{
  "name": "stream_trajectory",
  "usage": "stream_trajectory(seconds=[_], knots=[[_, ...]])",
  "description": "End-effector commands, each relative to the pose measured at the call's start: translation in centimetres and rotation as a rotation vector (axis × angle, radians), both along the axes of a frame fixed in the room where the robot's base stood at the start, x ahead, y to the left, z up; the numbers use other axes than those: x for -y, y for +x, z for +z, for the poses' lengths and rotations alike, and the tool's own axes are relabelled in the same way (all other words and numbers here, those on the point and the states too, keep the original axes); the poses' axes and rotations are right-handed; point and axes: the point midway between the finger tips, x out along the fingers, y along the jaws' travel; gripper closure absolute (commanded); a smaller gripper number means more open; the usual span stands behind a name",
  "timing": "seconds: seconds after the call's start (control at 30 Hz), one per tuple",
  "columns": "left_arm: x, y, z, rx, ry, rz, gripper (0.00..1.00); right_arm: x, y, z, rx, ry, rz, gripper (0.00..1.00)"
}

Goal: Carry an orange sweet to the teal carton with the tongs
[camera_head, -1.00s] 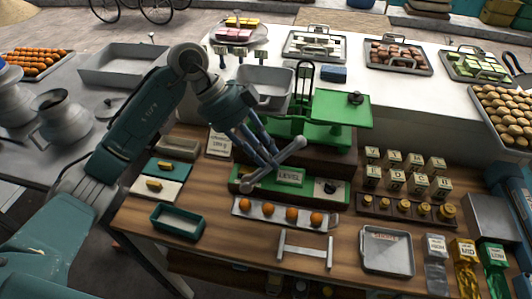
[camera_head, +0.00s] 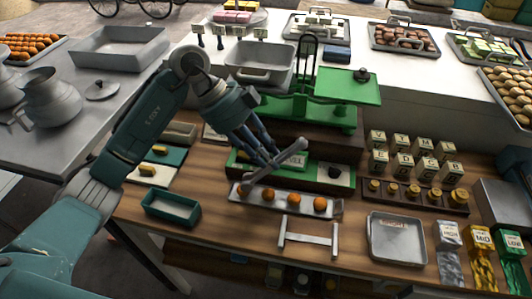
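My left gripper (camera_head: 266,157) is in the middle of the head view, its fingers closed around a grey bar-like tool (camera_head: 276,166), which looks like the tongs. The tool slants, its lower end over the leftmost sweet in a pale tray (camera_head: 281,203). Contact there cannot be told. Several orange sweets lie in a row in the tray, one of them an orange sweet (camera_head: 293,201) in the middle. The teal carton (camera_head: 171,208), a small open box, stands on the wooden table to the left and looks empty. My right gripper is not in view.
A green balance scale (camera_head: 345,85) and a green level board (camera_head: 334,174) stand behind the sweets. A grey H-shaped rest (camera_head: 308,237) and a square metal tray (camera_head: 397,238) lie in front. Lettered blocks (camera_head: 402,164) and brass weights (camera_head: 413,191) are to the right.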

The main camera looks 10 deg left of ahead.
Motion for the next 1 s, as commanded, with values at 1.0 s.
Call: stream_trajectory(seconds=[1.0], knots=[[-0.1,0.0,-1.7,-0.002,0.004,0.001,0.92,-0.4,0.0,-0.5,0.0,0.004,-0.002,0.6]])
